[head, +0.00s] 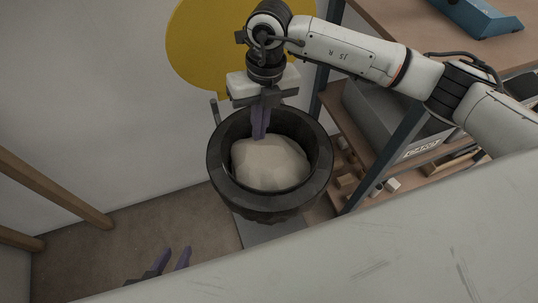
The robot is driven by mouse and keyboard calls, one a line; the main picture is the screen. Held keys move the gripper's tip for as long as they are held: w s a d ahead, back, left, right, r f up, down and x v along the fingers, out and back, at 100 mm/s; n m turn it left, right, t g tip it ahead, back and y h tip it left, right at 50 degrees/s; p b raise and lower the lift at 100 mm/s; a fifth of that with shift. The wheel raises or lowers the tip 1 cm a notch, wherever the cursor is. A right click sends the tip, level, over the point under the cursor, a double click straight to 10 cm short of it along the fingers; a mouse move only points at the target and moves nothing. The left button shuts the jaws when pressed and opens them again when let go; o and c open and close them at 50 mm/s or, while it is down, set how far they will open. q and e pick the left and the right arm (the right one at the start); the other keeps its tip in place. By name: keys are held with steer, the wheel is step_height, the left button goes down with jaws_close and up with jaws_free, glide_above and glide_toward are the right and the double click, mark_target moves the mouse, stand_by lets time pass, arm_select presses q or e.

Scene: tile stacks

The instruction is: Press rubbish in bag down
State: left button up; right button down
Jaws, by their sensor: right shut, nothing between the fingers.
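A round black bin (222,178) stands open below me in the head view. A pale, bulging bag of rubbish (272,166) fills its inside, below the rim. My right gripper (259,136) points down over the far part of the bin. Its fingers are shut and empty, with the tips at the far edge of the bag; I cannot tell whether they touch it. My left gripper (170,260) is low at the bottom left, its two purple fingers apart and empty. Its arm is mostly hidden.
A yellow round lid (200,50) stands behind the bin against the wall. To the right is a shelf unit with a grey box (385,125) and small wooden blocks (347,182). A blue tool case (480,14) lies on the bench top. Wooden legs (60,190) stand at left.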

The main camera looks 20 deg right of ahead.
mark_target(270, 157)
arm_select(q)
steer(key=shift+w+f+b, duration=0.1)
steer(key=shift+f+b, duration=0.55)
steer(key=shift+b, duration=0.15)
arm_select(e)
steer(key=shift+t+h, duration=0.3)
steer(key=shift+h, duration=0.3)
steer(key=d+f, duration=0.1)
steer(key=f, duration=0.3)
steer(key=w+d+f, duration=0.1)
steer(key=f, duration=0.4)
steer(key=d+f, duration=0.1)
steer(key=f, duration=0.3)
steer(key=shift+w+f, duration=0.15)
steer(key=shift+w, duration=0.2)
steer(key=shift+f, duration=0.1)
